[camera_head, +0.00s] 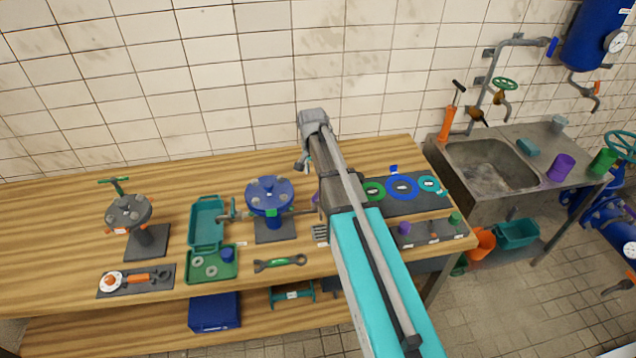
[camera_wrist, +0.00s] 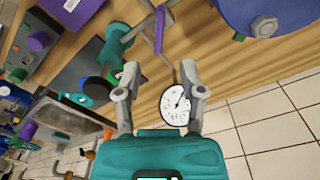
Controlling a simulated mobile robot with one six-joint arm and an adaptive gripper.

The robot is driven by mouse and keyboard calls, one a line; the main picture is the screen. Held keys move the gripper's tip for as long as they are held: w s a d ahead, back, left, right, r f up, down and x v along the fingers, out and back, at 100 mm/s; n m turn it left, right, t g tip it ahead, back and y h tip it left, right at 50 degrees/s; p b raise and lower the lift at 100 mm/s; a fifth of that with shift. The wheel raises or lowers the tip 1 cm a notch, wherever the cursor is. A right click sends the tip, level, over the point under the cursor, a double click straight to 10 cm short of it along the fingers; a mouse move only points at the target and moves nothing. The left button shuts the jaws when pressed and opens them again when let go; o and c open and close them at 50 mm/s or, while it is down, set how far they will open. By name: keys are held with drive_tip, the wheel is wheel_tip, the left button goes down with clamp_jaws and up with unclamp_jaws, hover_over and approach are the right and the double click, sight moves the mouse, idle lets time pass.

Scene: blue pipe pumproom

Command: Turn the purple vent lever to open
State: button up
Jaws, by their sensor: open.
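The purple vent lever (camera_wrist: 159,32) shows in the wrist view as a slim upright bar on a grey pipe fitting, just beyond my fingertips. My gripper (camera_wrist: 160,82) is open, with its two grey fingers apart and nothing held between them. A round white gauge (camera_wrist: 174,106) shows in the gap between the fingers; I cannot tell its exact depth. The lever stands apart from both fingers. In the head view, a small purple piece (camera_head: 315,200) shows beside my arm, right of the blue flanged vessel (camera_head: 269,192); my arm hides most of that area.
The blue vessel also fills the wrist view's upper right (camera_wrist: 270,12). A teal part (camera_wrist: 116,44) stands left of the lever. On the workbench (camera_head: 60,215) are a teal open box (camera_head: 207,222), a green tray (camera_head: 211,277) and a wrench (camera_head: 280,263). The tiled wall is behind.

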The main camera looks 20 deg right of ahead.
sight(318, 191)
drive_tip(key=shift+w+d+r+m+p, duration=0.3)
drive_tip(key=shift+w+d+r+m, duration=0.1)
drive_tip(key=shift+r, duration=0.15)
drive_tip(key=shift+w+d+r+m+p, duration=0.3)
drive_tip(key=shift+d+r+m, duration=0.1)
drive_tip(key=shift+r, duration=0.15)
drive_tip(key=shift+s+f, duration=0.1)
drive_tip(key=shift+f, duration=0.1)
wheel_tip(318, 191, down, 14)
drive_tip(key=b, duration=1.3)
drive_tip(key=shift+r+b, duration=0.25)
drive_tip(key=shift+b, duration=0.15)
clamp_jaws()
